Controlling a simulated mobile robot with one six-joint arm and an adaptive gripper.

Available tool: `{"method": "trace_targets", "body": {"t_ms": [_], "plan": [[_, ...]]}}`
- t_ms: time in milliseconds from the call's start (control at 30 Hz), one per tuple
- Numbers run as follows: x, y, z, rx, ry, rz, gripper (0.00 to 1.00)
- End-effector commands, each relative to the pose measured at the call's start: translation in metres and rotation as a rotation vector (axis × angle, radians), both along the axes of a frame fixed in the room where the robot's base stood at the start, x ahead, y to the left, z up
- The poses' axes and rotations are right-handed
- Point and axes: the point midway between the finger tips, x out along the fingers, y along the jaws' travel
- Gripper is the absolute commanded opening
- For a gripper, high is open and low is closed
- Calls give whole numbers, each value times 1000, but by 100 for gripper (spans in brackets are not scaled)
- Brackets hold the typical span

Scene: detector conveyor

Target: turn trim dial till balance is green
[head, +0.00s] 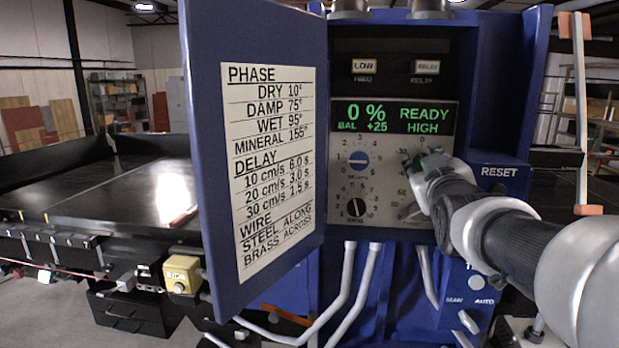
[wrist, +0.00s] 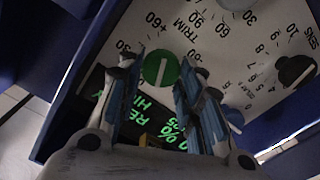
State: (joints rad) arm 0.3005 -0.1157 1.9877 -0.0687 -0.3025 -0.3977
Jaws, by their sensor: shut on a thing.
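In the head view my gripper (head: 424,163) reaches the panel from the right and hides most of this dial. The display (head: 393,117) reads 0 %, READY, BAL +25 and HIGH, in green letters on black.
A blue-pointer dial (head: 358,159) and a black SENS dial (head: 356,207) sit left of my gripper. The open cabinet door (head: 262,150) with a settings chart stands left. The cabinet's right wall with RESET (head: 499,172) is close to my arm. A conveyor (head: 110,195) lies left.

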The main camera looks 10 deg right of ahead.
Motion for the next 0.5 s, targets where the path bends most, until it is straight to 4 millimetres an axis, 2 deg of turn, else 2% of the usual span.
{"method": "trace_targets", "body": {"t_ms": [67, 500], "plan": [[0, 0, -5, -72, 17, 0, 10], [1, 1, -5, -473, 135, -1, 10]]}}
